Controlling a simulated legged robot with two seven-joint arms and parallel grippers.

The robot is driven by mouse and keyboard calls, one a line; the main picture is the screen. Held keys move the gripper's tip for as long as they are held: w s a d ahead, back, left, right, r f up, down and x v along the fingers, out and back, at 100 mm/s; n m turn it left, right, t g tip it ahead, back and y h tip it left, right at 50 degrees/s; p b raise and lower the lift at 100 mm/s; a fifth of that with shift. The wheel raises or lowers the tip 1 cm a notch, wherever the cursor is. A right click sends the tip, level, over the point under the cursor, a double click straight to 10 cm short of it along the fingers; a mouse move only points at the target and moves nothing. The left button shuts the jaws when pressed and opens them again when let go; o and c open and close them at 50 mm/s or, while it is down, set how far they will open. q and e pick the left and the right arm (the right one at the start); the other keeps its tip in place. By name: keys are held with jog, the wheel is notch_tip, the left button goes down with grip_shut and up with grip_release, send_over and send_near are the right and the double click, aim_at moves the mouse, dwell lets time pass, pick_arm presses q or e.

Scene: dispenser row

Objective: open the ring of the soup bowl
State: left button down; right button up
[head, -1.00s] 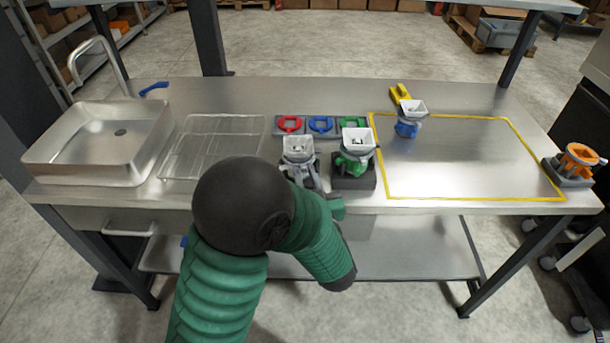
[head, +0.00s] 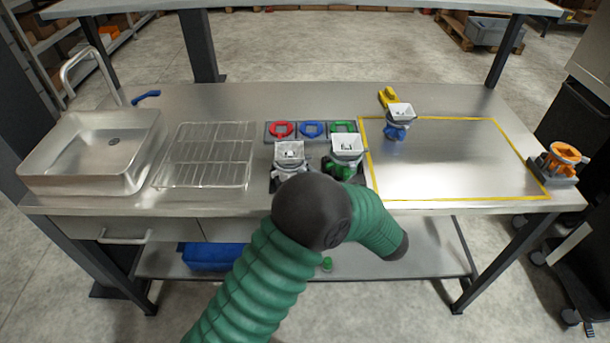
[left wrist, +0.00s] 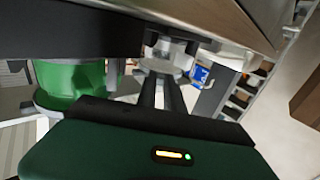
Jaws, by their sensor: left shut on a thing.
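A grey dispenser with a square white hopper (head: 290,152) stands at the table's front. A green one with a white hopper (head: 347,145) stands to its right. I cannot tell which is the soup bowl. My left arm covers the lower fronts of the grey and green ones. In the left wrist view my left gripper (left wrist: 163,85) has its dark fingers close together at a pale grey part (left wrist: 160,66), with a green body (left wrist: 68,85) to the left. My right gripper is not in view.
Red (head: 281,130), blue (head: 312,129) and green (head: 343,127) rings lie in a row behind. A sink (head: 92,150) and wire rack (head: 205,155) stand left. An orange device (head: 560,157) sits at the right edge. The yellow-outlined area (head: 455,160) is mostly clear.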

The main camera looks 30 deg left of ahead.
pick_arm(q)
jog(key=shift+w+f+g, duration=0.1)
jog(key=shift+g, duration=0.2)
jog(key=c, duration=1.4)
grip_release()
jog(key=shift+c, duration=0.2)
